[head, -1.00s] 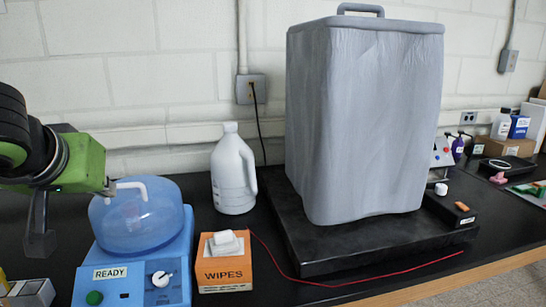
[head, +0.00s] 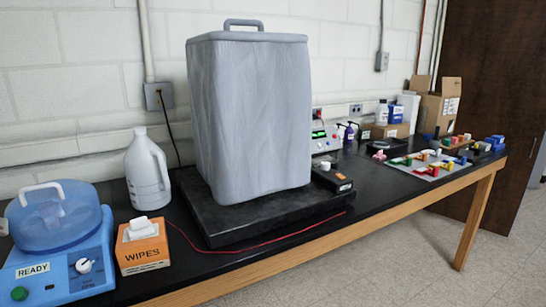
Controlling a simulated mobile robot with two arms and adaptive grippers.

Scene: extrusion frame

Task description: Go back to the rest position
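Neither of my grippers shows in the head view now. The black bench (head: 400,205) runs from the lower left to the right. On it stand a blue device with a clear blue lidded bowl (head: 58,222) and a READY label, an orange wipes box (head: 141,247), a white jug (head: 147,172) and a large grey covered container (head: 250,115) on a black base (head: 225,226).
A small device with a green display (head: 321,136) stands behind the grey container. Several coloured blocks lie around a light mat (head: 432,170) farther right. Cardboard boxes (head: 440,104) stand at the back. Open floor (head: 400,275) lies in front, and a brown door (head: 488,100) is at right.

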